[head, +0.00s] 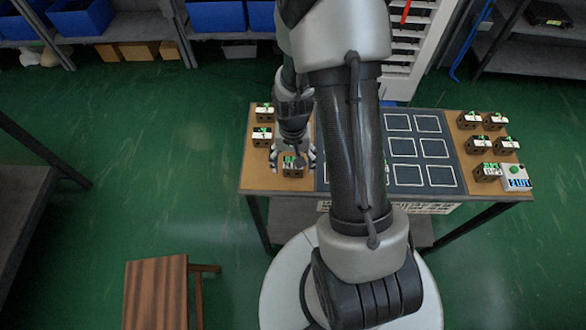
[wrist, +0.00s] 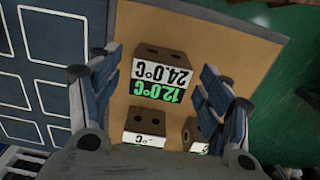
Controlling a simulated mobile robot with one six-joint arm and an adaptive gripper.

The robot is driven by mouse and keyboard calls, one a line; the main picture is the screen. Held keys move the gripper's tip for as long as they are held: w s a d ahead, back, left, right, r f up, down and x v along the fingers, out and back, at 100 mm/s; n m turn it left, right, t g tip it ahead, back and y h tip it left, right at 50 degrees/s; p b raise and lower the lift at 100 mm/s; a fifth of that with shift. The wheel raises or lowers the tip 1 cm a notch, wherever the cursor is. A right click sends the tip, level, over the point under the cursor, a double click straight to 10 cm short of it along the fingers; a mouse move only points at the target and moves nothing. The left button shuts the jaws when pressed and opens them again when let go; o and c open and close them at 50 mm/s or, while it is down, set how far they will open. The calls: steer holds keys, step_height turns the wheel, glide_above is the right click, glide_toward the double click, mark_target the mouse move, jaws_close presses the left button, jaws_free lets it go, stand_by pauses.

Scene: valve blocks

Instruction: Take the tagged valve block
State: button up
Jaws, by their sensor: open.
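In the wrist view a brown valve block (wrist: 163,60) with two holes in its top lies between my spread fingers. Its front carries a white label reading 24.0°C and a green one reading 12.0°C, upside down in this picture. In the head view this block (head: 292,171) sits at the front of the table's left tan panel, right under my gripper (head: 292,158). My gripper (wrist: 158,74) is open, its fingers apart on either side of the block. Whether they touch it cannot be told. Which block is the tagged one is not clear from the labels.
Two more blocks (head: 262,137) (head: 264,111) stand behind on the left panel. Several blocks (head: 488,172) stand on the right panel beside a box with a green button (head: 515,175). A dark board with white outlined squares (head: 441,176) lies between. A wooden stool (head: 155,290) stands front left.

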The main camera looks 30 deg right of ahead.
steer(key=shift+f, duration=0.6)
steer(key=shift+r, duration=0.1)
steer(key=shift+c, duration=0.3)
steer(key=shift+w, duration=0.1)
jaws_close()
